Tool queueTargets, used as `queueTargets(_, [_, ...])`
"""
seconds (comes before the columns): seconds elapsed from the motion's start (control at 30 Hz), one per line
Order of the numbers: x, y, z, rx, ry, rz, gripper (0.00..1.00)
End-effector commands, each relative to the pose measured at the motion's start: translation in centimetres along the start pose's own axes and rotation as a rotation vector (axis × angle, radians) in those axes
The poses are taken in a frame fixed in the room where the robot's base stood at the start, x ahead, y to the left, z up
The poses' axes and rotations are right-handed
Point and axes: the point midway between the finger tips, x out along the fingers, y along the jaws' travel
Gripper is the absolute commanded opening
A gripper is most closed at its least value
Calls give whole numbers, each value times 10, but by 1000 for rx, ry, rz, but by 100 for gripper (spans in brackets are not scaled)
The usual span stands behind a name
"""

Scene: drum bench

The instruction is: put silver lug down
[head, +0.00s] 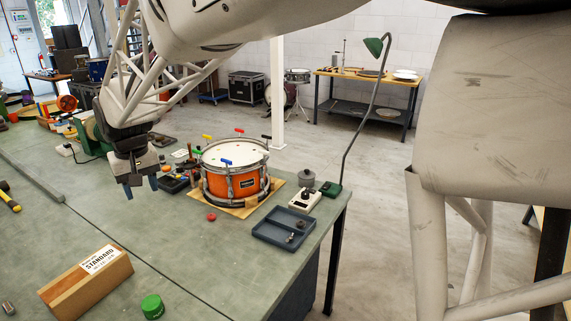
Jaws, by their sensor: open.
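My gripper (140,187) hangs above the green bench to the left of the orange drum, fingers pointing down. The fingers are apart and nothing shows between them. Another small metallic piece (9,309) lies at the bottom left of the picture. These pieces are too small to tell which is the silver lug.
The orange drum (233,177) stands on a wooden board, with coloured-handled keys around its rim. A wooden block labelled STANDARD (88,284), a green lid (153,307) and a red knob (211,217) lie nearer. A green lamp (333,188) stands at the right edge. The bench's middle is clear.

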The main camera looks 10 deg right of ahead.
Motion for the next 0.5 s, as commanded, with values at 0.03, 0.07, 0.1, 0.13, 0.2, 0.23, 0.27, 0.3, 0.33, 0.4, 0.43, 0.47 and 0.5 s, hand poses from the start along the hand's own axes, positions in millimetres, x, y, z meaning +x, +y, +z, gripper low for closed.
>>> queueTargets(0.03, [-9, 15, 14, 17, 9, 2, 49])
queueTargets(0.07, [-12, 24, 22, 27, 12, 3, 49])
queueTargets(0.1, [-16, 34, 33, 40, 15, 4, 49])
queueTargets(0.13, [-18, 42, 41, 49, 17, 5, 49])
queueTargets(0.2, [-24, 59, 61, 71, 22, 8, 49])
queueTargets(0.23, [-26, 67, 70, 81, 24, 10, 49])
queueTargets(0.27, [-28, 74, 78, 91, 28, 11, 49])
queueTargets(0.3, [-30, 82, 90, 103, 30, 13, 49])
queueTargets(0.33, [-33, 89, 99, 113, 34, 14, 49])
queueTargets(0.4, [-37, 103, 120, 135, 40, 18, 49])
queueTargets(0.43, [-38, 109, 129, 145, 42, 19, 49])
queueTargets(0.47, [-40, 114, 138, 154, 46, 21, 49])
queueTargets(0.5, [-41, 122, 150, 167, 48, 23, 49])
